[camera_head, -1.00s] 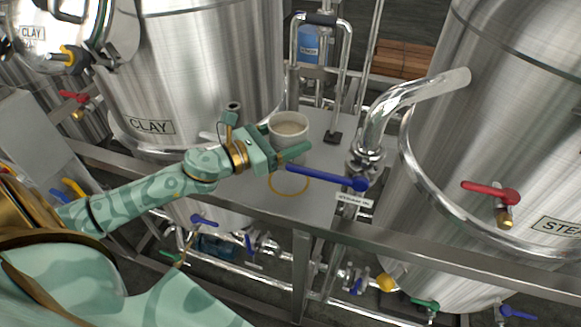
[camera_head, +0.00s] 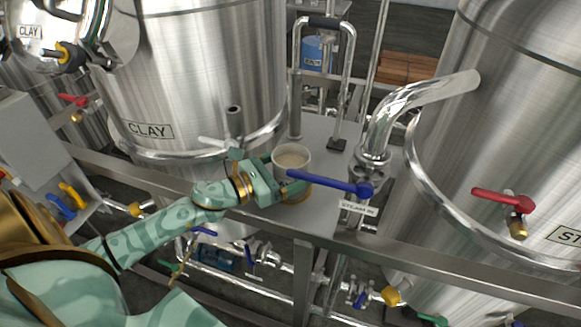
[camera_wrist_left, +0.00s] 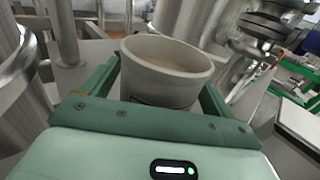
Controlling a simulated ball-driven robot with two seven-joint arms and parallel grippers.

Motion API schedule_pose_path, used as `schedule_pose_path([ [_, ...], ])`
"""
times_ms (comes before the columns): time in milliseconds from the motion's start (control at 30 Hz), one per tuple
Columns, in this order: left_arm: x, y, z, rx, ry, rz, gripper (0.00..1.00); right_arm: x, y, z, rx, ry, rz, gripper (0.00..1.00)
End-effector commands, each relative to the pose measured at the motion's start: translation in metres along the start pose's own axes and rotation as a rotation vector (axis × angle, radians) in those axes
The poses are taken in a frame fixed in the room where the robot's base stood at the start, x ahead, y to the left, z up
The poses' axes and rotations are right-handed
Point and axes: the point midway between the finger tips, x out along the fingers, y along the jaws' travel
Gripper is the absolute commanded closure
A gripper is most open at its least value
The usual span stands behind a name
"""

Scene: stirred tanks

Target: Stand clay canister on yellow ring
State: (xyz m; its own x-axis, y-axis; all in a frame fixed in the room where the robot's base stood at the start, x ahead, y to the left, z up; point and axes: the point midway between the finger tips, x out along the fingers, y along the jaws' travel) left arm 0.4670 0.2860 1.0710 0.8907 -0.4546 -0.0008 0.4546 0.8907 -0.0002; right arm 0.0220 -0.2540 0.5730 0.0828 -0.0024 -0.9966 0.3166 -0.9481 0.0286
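The clay canister (camera_head: 292,158) is an off-white round cup with beige contents. It is upright between the fingers of my left gripper (camera_head: 283,171), which is shut on it. In the left wrist view the canister (camera_wrist_left: 165,68) fills the space between the two green fingers. The yellow ring (camera_head: 301,197) lies on the grey shelf, with only part of its near edge showing below the canister. The canister is over the ring; I cannot tell whether its base touches the shelf. My right gripper is not in view.
A blue-handled valve (camera_head: 330,183) on the steam pipe reaches close to the canister's right side. The large clay tank (camera_head: 195,75) stands behind left, another steel tank (camera_head: 480,130) at right. A bent steel pipe (camera_head: 296,75) rises behind. Shelf space (camera_head: 318,135) behind the canister is bare.

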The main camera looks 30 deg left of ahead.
Motion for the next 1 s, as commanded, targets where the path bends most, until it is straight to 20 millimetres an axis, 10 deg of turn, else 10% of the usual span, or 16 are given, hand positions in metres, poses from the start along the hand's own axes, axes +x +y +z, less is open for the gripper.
schedule_pose_path([
  [367,-0.001,0.000,0.005,0.000,0.000,0.000,0.07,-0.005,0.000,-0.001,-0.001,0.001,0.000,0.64],
  [1000,-0.117,0.000,0.003,-0.001,0.000,0.001,0.07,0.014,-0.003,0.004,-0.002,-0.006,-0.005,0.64],
])
